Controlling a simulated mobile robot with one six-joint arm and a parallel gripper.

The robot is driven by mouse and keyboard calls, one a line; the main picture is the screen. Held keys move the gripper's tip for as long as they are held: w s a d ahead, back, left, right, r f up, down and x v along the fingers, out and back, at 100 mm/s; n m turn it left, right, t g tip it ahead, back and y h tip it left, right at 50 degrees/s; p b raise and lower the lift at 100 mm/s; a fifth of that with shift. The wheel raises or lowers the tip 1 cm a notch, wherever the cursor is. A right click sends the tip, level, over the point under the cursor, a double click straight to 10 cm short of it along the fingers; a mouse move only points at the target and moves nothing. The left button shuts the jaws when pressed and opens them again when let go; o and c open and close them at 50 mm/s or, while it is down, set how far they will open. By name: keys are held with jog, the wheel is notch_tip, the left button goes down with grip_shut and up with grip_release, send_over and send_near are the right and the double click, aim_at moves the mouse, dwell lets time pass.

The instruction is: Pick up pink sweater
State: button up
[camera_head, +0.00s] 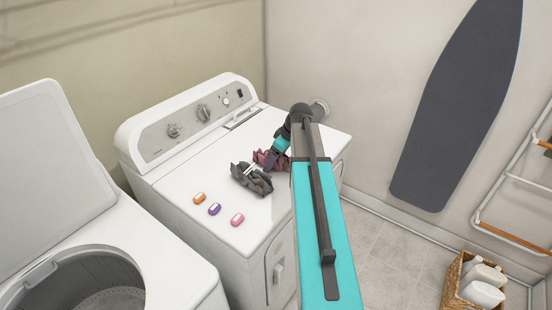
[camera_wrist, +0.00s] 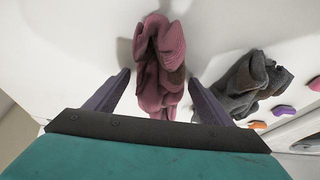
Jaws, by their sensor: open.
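The pink sweater (camera_wrist: 158,62) lies crumpled on the white dryer top. In the head view the pink sweater (camera_head: 262,158) shows only in part, behind the grey garment and beside my gripper. My gripper (camera_wrist: 161,88) is open in the wrist view, with one purple finger on each side of the sweater's lower part. No finger visibly presses on the cloth. In the head view my gripper (camera_head: 272,160) is low over the dryer, and its fingertips are partly hidden.
A crumpled grey garment (camera_head: 252,180) lies close by on the dryer (camera_head: 172,193). Orange (camera_head: 200,198), purple (camera_head: 215,209) and pink (camera_head: 238,220) small items lie nearer the front. An open washer (camera_head: 190,285) stands left. A wicker basket (camera_head: 455,280) with bottles stands on the floor.

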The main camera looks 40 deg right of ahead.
jog(key=shift+f, duration=0.1)
dwell(0.5)
jog(key=c, duration=1.4)
